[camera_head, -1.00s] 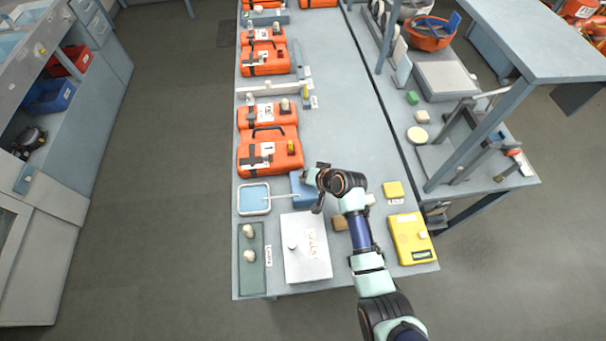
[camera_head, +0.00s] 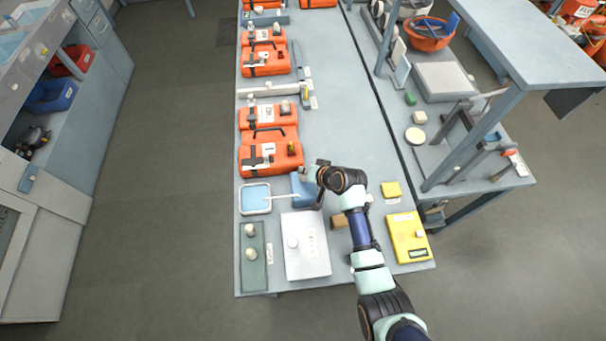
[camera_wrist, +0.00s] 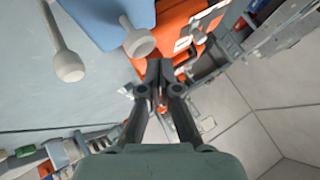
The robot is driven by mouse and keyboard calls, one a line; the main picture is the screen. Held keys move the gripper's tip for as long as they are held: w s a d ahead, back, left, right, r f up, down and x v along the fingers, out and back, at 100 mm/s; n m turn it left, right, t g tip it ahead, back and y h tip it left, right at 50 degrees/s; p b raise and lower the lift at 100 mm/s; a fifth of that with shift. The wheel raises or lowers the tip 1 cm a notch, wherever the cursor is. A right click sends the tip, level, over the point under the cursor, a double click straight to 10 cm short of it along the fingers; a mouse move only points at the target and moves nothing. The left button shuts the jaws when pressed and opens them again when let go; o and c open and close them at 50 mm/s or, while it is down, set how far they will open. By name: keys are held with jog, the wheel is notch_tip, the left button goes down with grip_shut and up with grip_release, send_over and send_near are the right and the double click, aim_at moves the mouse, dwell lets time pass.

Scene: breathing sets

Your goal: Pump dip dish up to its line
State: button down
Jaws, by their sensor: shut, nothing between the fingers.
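The dip dish (camera_head: 255,198) is a shallow pale-rimmed tray with blue inside, on the left edge of the bench. Its line and exact level are too small to make out. A blue pump block (camera_head: 302,188) stands to its right, with a thin pale spout (camera_head: 284,196) reaching over the dish. In the wrist view the blue block (camera_wrist: 100,18) is at the top, with a pale round-ended plunger (camera_wrist: 139,42) and the spout (camera_wrist: 66,62). My gripper (camera_head: 309,172) is at the block; its fingers (camera_wrist: 158,66) are shut and empty, close beside the plunger end. Contact cannot be told.
Orange cases (camera_head: 272,158) lie behind the dish. In front are a green tray (camera_head: 252,272) with two pale knobs and a white board (camera_head: 306,258). A yellow case (camera_head: 408,238) and a yellow block (camera_head: 391,189) lie to the right. The bench's middle is clear behind my arm.

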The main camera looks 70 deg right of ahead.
jog(key=shift+r+p, duration=2.4)
jog(key=shift+r, duration=0.25)
jog(key=shift+f, duration=0.15)
jog(key=w+a+r+n+t+y+p, duration=0.15)
jog(key=w+a+r+n, duration=0.35)
jog(key=a+r, duration=0.55)
jog(key=w+a+r+n+t+p, duration=0.1)
jog(key=w+a+r+n+p, duration=0.15)
jog(key=w+a+r, duration=0.75)
jog(key=s+a+r+n+t+y+p, duration=0.1)
jog(key=s+a+r+n, duration=0.2)
jog(key=a+r, duration=0.4)
jog(key=s+a+r+n+t+y+p, duration=0.1)
jog(key=s+a+r+n, duration=0.2)
jog(key=a, duration=1.2)
notch_tip(320, 180, up, 4)
jog(key=shift+s+r, duration=0.1)
jog(key=shift+s, duration=1.05)
